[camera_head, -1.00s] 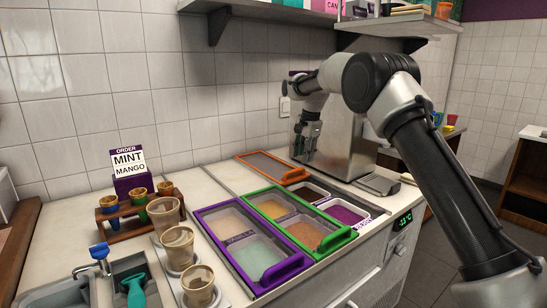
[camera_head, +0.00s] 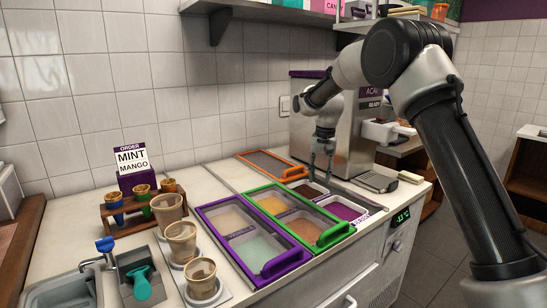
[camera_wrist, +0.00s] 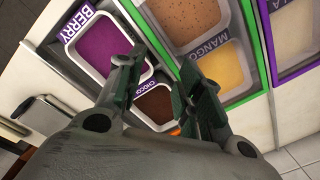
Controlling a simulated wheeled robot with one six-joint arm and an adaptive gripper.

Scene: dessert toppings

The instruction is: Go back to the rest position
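My gripper (camera_head: 322,172) hangs fingers-down over the back of the topping pans, in front of the steel machine. In the wrist view my gripper (camera_wrist: 160,70) has its two fingers apart with nothing between them. Beneath it in that view are the purple berry pan (camera_wrist: 97,45), the dark brown choco pan (camera_wrist: 155,104) and the yellow mango pan (camera_wrist: 222,68). My arm reaches in from the right of the head view. The fingers' exact height above the pans is hard to tell.
A green frame (camera_head: 340,233) and a purple frame (camera_head: 285,262) hold pans; an orange-framed lid (camera_head: 270,165) lies behind. Cups (camera_head: 180,241) stand at left near a cone rack (camera_head: 135,222) and a mint-mango order sign (camera_head: 132,160). The acai machine (camera_head: 348,130) is close behind my gripper.

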